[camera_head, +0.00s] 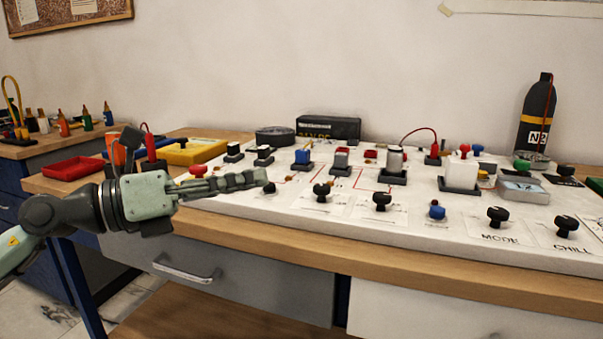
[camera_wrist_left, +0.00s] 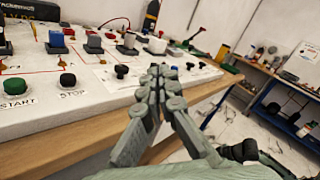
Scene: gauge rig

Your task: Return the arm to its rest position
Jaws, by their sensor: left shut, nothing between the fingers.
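My left gripper (camera_head: 258,178) comes in from the left in the head view, its grey-green fingers together and pointing right. It is at the front left of the white gauge panel (camera_head: 240,203), near a small black knob (camera_head: 269,188). Whether it touches the knob cannot be told. In the left wrist view the closed fingers of the left gripper (camera_wrist_left: 163,75) point away over the panel's front edge, with nothing between them.
The panel carries several knobs, blocks and switches, among them a blue knob (camera_head: 437,210). A black bottle (camera_head: 536,118) stands at the back right. A red tray (camera_head: 73,168) and a yellow case (camera_head: 194,151) sit to the left. The drawer handle (camera_head: 187,270) juts out below the tabletop.

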